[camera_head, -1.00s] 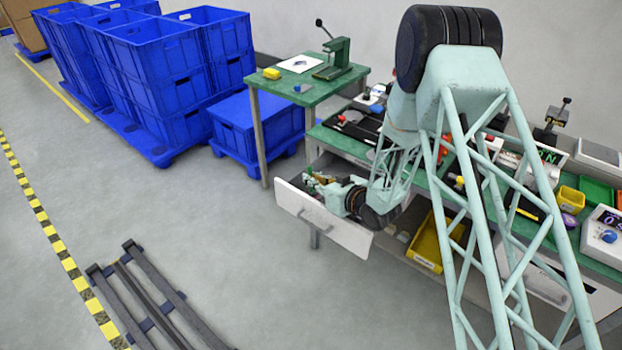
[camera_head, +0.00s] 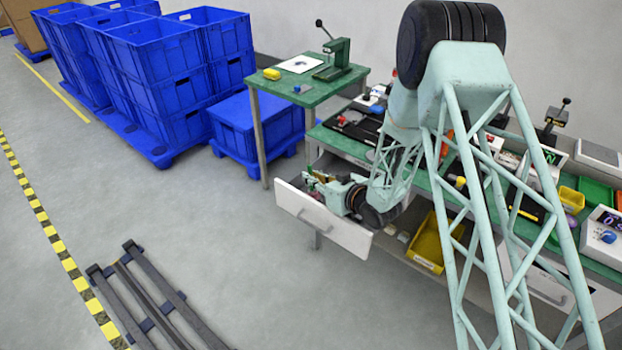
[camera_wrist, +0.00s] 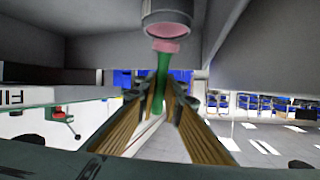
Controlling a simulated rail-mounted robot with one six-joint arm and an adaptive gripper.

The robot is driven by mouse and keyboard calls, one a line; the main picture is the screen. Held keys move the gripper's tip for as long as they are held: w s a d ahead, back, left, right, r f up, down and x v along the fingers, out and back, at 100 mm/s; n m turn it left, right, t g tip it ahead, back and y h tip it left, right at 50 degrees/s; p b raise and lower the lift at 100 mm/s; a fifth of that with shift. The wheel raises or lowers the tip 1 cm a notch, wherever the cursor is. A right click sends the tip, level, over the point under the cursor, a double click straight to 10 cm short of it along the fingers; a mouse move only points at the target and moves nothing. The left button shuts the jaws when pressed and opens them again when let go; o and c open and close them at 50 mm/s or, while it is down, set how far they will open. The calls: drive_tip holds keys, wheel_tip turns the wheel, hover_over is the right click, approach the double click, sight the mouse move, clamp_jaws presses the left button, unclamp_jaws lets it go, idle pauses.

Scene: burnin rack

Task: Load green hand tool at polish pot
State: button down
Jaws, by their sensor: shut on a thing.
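My gripper (camera_head: 318,179) is at the open white drawer (camera_head: 330,224) under the left end of the green bench. In the wrist view my gripper (camera_wrist: 162,92) has its two brown-padded fingers closed on a slim green tool (camera_wrist: 162,78), which stands up between the tips. A grey cylinder with a pink end (camera_wrist: 166,24) shows at the top of the wrist view, apart from the fingertips. I cannot tell whether it is the polish pot.
A green side table (camera_head: 308,88) with a hand press (camera_head: 335,58) stands behind the drawer. A yellow bin (camera_head: 430,246) sits below the bench. Blue crates (camera_head: 170,55) are stacked at the back left.

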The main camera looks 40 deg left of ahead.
sight(311, 171)
drive_tip(key=shift+r+p, duration=0.8)
drive_tip(key=shift+r, duration=2.2)
